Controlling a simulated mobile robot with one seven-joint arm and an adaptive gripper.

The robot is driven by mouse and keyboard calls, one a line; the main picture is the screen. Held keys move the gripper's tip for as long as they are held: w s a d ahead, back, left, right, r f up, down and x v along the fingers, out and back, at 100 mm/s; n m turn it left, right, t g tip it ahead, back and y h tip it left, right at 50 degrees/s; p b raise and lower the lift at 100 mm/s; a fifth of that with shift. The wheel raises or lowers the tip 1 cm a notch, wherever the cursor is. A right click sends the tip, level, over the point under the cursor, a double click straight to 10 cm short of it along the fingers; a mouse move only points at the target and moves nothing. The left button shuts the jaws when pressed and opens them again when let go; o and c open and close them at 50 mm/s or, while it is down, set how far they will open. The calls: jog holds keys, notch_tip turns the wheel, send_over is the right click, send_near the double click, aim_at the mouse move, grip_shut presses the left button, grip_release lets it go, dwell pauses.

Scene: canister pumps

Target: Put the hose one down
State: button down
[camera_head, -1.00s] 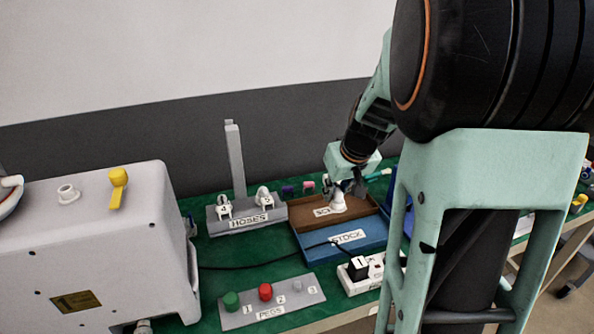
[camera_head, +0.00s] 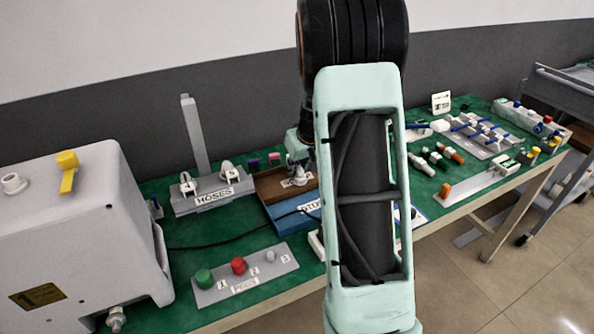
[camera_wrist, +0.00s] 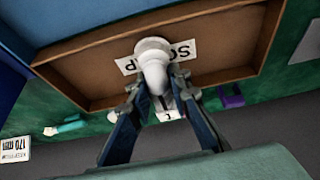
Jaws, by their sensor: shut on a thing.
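My gripper (camera_wrist: 156,98) is shut on a white hose piece (camera_wrist: 152,65) with a rounded end, seen in the wrist view; a white tag with a dark mark shows between the fingers. The piece is over the brown tray (camera_wrist: 215,45), in front of its partly covered "SC..." label. I cannot tell whether it touches the tray floor. In the head view the white piece (camera_head: 299,180) shows small in the brown tray (camera_head: 267,187), below my gripper (camera_head: 298,163), partly hidden by my arm. The grey HOSES stand (camera_head: 188,207) holds two other white pieces.
A blue tray (camera_head: 283,225) adjoins the brown one in front. A pegs board (camera_head: 228,287) with green, red and grey pegs stands nearer. A black cable (camera_head: 215,245) crosses the green table. A grey machine (camera_head: 75,235) stands at left. More parts lie at right. My arm hides the middle.

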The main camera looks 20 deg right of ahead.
jog(key=shift+f, duration=0.3)
jog(key=shift+f, duration=0.15)
jog(key=c, duration=1.8)
grip_release()
jog(key=shift+r, duration=0.2)
jog(key=shift+r, duration=0.3)
jog(key=p+v, duration=0.1)
jog(key=v, duration=1)
jog(key=shift+s+r, duration=0.2)
jog(key=shift+s, duration=0.05)
